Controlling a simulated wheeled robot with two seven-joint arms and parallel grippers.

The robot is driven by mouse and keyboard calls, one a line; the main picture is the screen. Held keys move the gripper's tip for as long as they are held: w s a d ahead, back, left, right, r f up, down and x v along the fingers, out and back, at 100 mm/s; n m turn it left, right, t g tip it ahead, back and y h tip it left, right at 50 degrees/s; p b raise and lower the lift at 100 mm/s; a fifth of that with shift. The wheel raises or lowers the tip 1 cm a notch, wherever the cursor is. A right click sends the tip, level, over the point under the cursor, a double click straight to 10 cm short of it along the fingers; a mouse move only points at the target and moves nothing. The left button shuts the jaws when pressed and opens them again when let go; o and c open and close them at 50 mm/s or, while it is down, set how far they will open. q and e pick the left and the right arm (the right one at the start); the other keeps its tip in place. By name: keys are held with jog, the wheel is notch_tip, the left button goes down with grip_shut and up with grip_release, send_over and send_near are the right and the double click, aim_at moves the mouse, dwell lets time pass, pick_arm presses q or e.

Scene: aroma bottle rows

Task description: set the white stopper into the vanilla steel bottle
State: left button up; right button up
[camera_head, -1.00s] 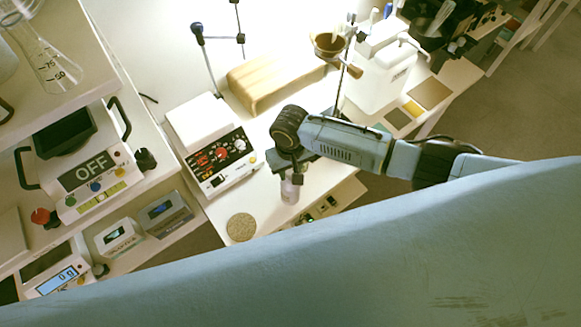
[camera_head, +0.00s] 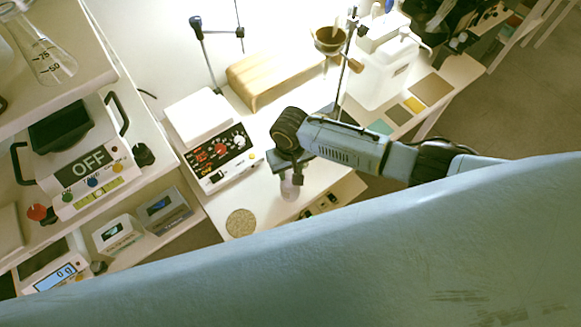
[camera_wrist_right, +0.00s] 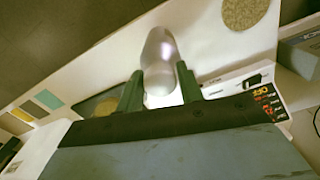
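My right gripper (camera_head: 288,168) points down over the table's front part. Just below it is a shiny steel bottle (camera_head: 290,189). In the right wrist view the bottle (camera_wrist_right: 159,50) lies between and beyond the two dark green fingers (camera_wrist_right: 160,88), which flank its near end closely. I cannot tell whether they press on it. The near end looks pale, and I cannot make out a separate white stopper there. No label can be read on the bottle. My left gripper is not in view.
A round cork-coloured pad (camera_head: 240,223) lies left of the bottle. A white container (camera_head: 378,78) and flat coloured pads (camera_head: 398,114) are to the right.

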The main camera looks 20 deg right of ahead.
jog(key=o, duration=0.4)
notch_tip(320, 180, up, 14)
jog(key=shift+f+p, duration=0.25)
jog(key=shift+p, duration=0.2)
dwell(0.5)
